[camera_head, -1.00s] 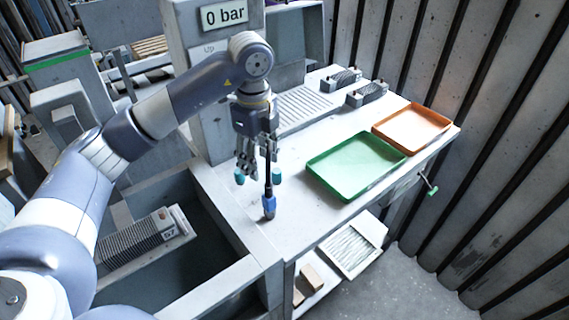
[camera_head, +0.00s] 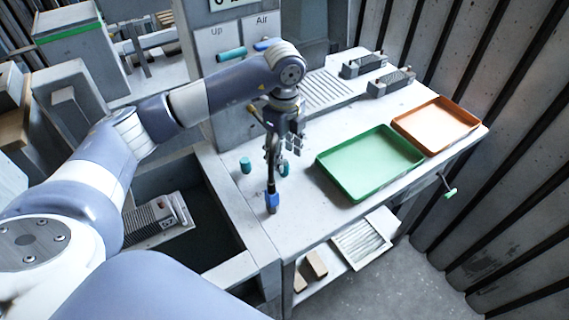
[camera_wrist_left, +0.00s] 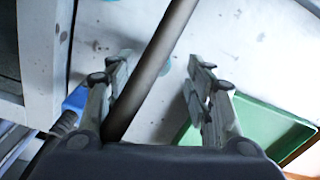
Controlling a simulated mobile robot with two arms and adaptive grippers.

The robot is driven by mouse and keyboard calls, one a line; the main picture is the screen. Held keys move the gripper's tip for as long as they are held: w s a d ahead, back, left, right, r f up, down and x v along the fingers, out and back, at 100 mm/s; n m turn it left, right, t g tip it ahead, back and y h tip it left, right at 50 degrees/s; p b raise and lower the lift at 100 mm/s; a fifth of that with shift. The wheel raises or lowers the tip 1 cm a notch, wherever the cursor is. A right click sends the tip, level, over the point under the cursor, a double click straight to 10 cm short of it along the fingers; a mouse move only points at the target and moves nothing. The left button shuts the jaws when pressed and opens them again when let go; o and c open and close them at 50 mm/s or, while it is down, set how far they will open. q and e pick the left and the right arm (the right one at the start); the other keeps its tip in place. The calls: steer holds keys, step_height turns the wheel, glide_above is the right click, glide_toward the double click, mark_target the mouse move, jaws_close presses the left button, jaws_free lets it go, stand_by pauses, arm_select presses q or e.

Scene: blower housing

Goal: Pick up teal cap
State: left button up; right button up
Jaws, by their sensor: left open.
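Two teal caps are on the white worktop: a left cap (camera_head: 245,165) standing clear and a right cap (camera_head: 284,168) close under my left gripper (camera_head: 284,152). My left gripper points down, open, with nothing seen between its fingertips. In the wrist view the fingers (camera_wrist_left: 160,85) are spread apart, and a dark rod crosses the gap on the left finger's side. One teal patch (camera_wrist_left: 165,66) shows beside the rod, partly hidden; another is cut off at the top edge. I cannot tell which cap is which there. My right gripper is not in view.
A black rod with a blue end (camera_head: 271,202) stands close to the gripper, near the worktop's front edge. A green tray (camera_head: 347,186) and an orange tray (camera_head: 473,122) lie to the right. Two ribbed grey blocks sit at the back. An open bin is at lower left.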

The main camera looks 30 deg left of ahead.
arm_select(q)
step_height(320, 180, down, 4)
steer(key=shift+a+r+p, duration=0.1)
steer(key=shift+r+p, duration=0.1)
steer(key=shift+p, duration=0.35)
steer(key=shift+f, duration=0.3)
steer(key=c, duration=1)
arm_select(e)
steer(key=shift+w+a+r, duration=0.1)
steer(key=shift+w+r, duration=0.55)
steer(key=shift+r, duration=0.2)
arm_select(q)
steer(key=shift+r, duration=0.15)
